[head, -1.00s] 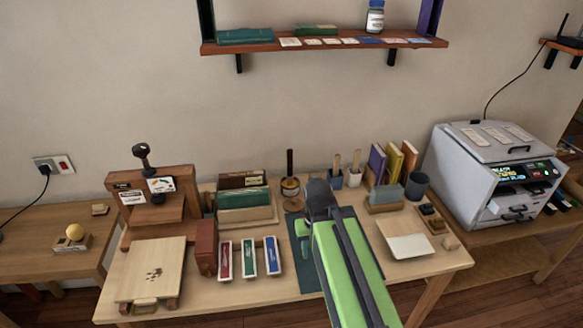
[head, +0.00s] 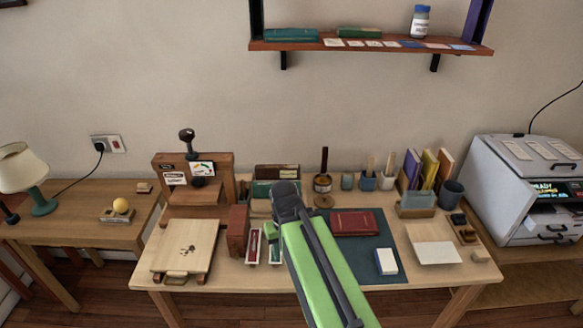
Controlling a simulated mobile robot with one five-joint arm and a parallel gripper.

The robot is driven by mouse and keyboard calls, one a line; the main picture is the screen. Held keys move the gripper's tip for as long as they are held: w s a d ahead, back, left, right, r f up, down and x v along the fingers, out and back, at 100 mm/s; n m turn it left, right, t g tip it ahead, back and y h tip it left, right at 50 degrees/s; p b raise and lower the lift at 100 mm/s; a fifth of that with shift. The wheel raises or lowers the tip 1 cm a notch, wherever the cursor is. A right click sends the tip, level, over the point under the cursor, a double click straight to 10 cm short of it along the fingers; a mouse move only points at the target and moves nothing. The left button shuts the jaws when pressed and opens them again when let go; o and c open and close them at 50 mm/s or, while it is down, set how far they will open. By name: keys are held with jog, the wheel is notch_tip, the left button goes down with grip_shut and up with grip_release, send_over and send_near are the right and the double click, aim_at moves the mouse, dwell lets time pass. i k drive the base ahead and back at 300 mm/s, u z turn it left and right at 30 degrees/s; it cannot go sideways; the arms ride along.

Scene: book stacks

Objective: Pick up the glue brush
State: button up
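A brush with a dark upright handle (head: 324,158) stands in a round brown-and-pale pot (head: 322,183) at the back middle of the table. Lighter wooden handles (head: 370,164) stand in small pots to its right, and I cannot tell for certain which is the glue brush. My green arm reaches in from the bottom, its dark end (head: 286,192) in front of and left of the brown pot, apart from it in the picture. The fingers cannot be made out. I see nothing held.
A red book (head: 355,223) and a white block (head: 386,261) lie on a dark mat (head: 362,247). A wooden press (head: 193,185) and pale board (head: 184,246) stand left. Upright books (head: 428,168) and a dark cup (head: 451,193) stand right. A wall shelf (head: 370,47) hangs above.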

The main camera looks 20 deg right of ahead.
aim_at(323, 173)
jog(key=u, duration=2.35)
jog(key=k, duration=1.35)
jog(key=z, duration=1.15)
jog(key=i, duration=1.7)
jog(key=u, duration=0.1)
